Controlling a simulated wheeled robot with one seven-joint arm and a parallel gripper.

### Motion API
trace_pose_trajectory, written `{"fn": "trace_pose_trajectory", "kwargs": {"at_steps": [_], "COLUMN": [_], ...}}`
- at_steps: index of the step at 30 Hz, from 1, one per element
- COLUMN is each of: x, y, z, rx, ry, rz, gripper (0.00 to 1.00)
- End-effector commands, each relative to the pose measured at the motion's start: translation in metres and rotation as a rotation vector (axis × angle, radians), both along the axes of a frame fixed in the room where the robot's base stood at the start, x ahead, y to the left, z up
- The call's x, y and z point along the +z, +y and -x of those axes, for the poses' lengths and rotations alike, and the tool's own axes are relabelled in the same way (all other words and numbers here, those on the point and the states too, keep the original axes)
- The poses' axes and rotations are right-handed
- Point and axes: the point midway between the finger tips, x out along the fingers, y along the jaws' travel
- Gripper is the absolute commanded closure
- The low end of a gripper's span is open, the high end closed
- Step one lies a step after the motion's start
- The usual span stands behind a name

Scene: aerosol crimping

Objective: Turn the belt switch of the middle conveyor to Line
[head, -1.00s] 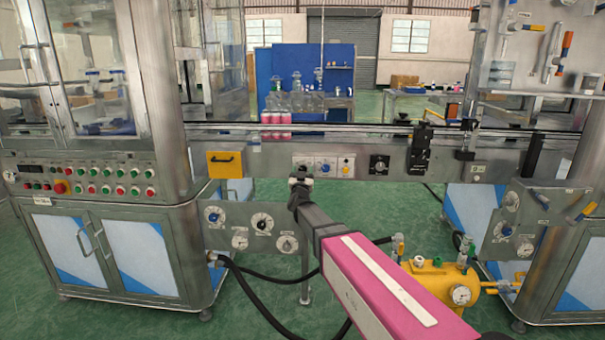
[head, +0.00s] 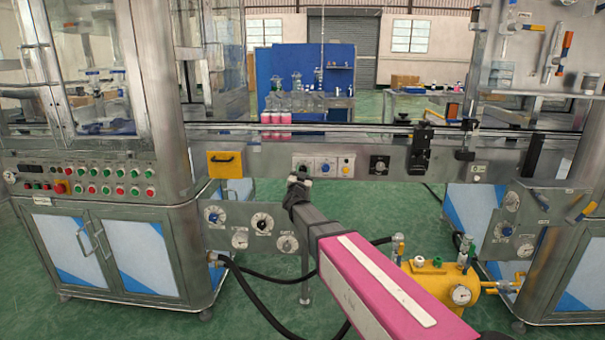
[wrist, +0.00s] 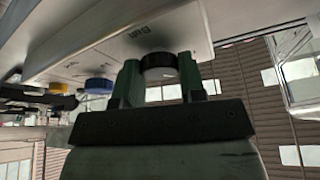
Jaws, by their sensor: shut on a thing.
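The middle conveyor's front carries a small light control panel (head: 324,160) with a row of controls. My gripper (head: 299,176) is at the lower left of this panel in the head view. In the wrist view my gripper (wrist: 160,82) has one finger on each side of a round dark knob with a pale face, the belt switch (wrist: 158,65), and is shut on it. Dark lettering is printed on the plate beside the knob, upside down and hard to read. The knob's pointer direction cannot be told.
A blue knob (head: 325,167) and a yellow button (head: 346,167) sit right of the gripped knob. A black dial (head: 379,165) is farther right. A lower gauge panel (head: 250,228) and yellow tank (head: 437,284) stand near my arm.

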Motion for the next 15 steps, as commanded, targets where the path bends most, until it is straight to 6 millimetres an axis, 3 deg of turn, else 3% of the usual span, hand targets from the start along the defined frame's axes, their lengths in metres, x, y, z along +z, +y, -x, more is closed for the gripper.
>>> {"fn": "trace_pose_trajectory", "kwargs": {"at_steps": [15], "x": [0.0012], "y": [0.0021], "z": [-0.0004], "rx": [0.0], "ry": [-0.015], "rz": [-0.431], "gripper": [0.86]}}
